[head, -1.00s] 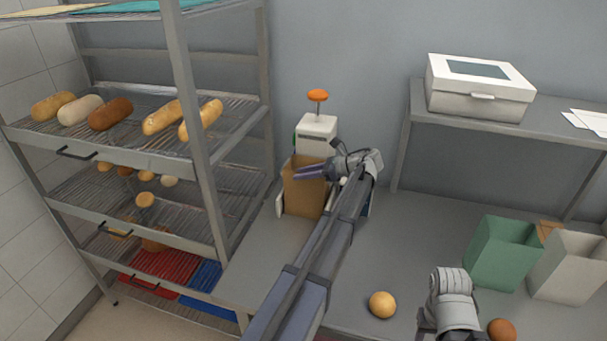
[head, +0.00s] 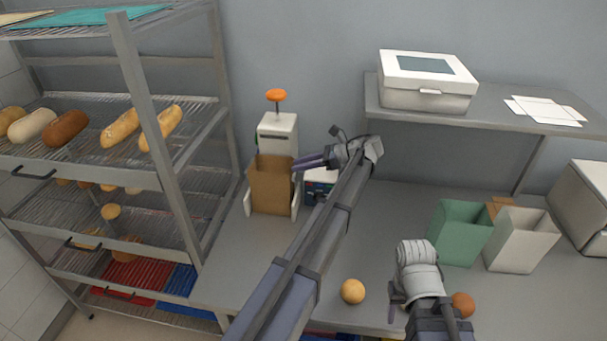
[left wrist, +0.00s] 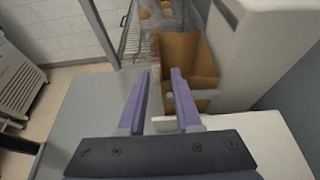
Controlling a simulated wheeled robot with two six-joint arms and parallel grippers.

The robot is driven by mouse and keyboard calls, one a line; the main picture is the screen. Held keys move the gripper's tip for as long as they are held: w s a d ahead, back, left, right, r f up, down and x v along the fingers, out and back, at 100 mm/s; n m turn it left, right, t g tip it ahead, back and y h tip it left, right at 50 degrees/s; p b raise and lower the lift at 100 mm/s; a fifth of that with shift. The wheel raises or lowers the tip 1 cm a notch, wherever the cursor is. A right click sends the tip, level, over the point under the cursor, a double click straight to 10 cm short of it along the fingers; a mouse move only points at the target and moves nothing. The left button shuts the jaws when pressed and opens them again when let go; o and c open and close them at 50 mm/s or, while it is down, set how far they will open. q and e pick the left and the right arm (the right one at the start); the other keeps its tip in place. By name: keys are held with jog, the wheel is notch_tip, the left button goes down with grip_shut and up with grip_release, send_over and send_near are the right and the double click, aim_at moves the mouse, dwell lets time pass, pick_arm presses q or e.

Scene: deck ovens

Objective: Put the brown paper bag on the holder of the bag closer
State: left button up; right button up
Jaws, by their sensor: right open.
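The brown paper bag (head: 271,190) stands upright and open-topped at the front of the white bag closer (head: 278,133), which has an orange knob. White side pieces of the holder (head: 247,203) show at both sides of the bag; its base is hidden. The bag (left wrist: 185,55) also shows in the left wrist view, beside the closer's body (left wrist: 255,50). My left gripper (head: 305,162) is just right of the bag's top, its fingers (left wrist: 159,75) apart with nothing between them. My right gripper (head: 393,295) is open, low over the counter, near the round rolls.
A green bag (head: 460,235) and a white bag (head: 520,242) stand at right on the counter. A yellow roll (head: 352,291) and a brown roll (head: 462,304) lie near the front. A bread rack (head: 150,90) stands at left. A raised shelf holds a white box (head: 428,80).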

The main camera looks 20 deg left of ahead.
pick_arm(q)
jog(key=s+d+f+n+t+h, duration=0.1)
jog(key=s+d+f+n+h, duration=0.2)
jog(key=s+d, duration=0.5)
jog(key=s+d+f+n+t+h, duration=0.1)
jog(key=s+d+f+n+h, duration=0.3)
jog(key=s+d, duration=0.5)
jog(key=s+d+f+n+h, duration=0.4)
jog(key=s+d+f, duration=0.2)
jog(key=s+d, duration=0.3)
jog(key=s, duration=0.4)
jog(key=shift+d+f+t+h, duration=0.2)
jog(key=shift+f+t+h, duration=0.05)
jog(key=shift+t+h, duration=0.15)
